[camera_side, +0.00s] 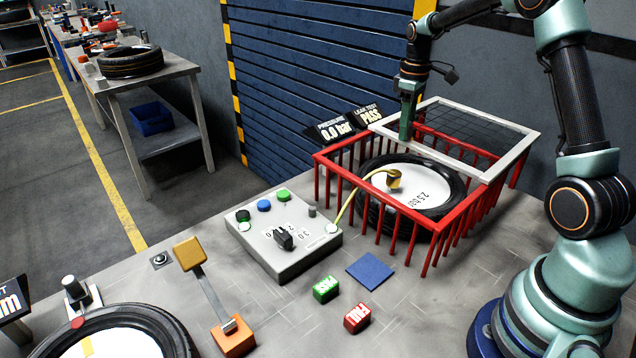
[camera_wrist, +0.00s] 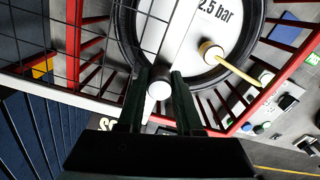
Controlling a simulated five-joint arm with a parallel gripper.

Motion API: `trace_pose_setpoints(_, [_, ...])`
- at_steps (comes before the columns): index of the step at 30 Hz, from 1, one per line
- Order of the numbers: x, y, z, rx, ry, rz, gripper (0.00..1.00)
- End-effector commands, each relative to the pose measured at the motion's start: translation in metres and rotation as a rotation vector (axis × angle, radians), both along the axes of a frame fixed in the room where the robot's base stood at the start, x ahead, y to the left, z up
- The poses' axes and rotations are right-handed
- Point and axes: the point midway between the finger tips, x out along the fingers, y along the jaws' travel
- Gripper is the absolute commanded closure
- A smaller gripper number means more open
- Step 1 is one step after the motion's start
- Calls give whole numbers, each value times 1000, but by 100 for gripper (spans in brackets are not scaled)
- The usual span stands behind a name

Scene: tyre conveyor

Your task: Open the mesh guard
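The mesh guard (camera_side: 514,158) is a flat dark mesh panel in a pale frame. It lies over the back-right part of the red cage (camera_side: 428,216), and the front-left part of the cage is uncovered. In the wrist view its mesh (camera_wrist: 100,36) is at upper left. My gripper (camera_side: 405,135) points down at the left side of the guard. In the wrist view my fingers (camera_wrist: 158,78) stand on either side of a round white knob (camera_wrist: 158,91), which fills the gap between them, so they look shut on it. The knob's contact sides are partly hidden.
A tyre (camera_side: 375,212) lies inside the cage, with a yellow hose (camera_side: 350,205) running to the grey control box (camera_side: 283,258). Two small signs (camera_side: 350,122) stand behind the cage. A blue square (camera_side: 370,270) and green (camera_side: 326,289) and red blocks (camera_side: 357,318) lie in front.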

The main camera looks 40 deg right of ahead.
Motion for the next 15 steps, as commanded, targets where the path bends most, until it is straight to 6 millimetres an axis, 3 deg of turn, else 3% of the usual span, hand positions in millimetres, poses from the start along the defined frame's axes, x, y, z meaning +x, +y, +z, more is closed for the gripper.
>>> trace_pose_setpoints(1, [1, 0, 2, -3, -5, 0, 47])
trace_pose_setpoints(2, [1, 0, 2, -3, -5, 0, 36])
trace_pose_setpoints(15, [1, 0, 8, -2, -4, 0, 36])
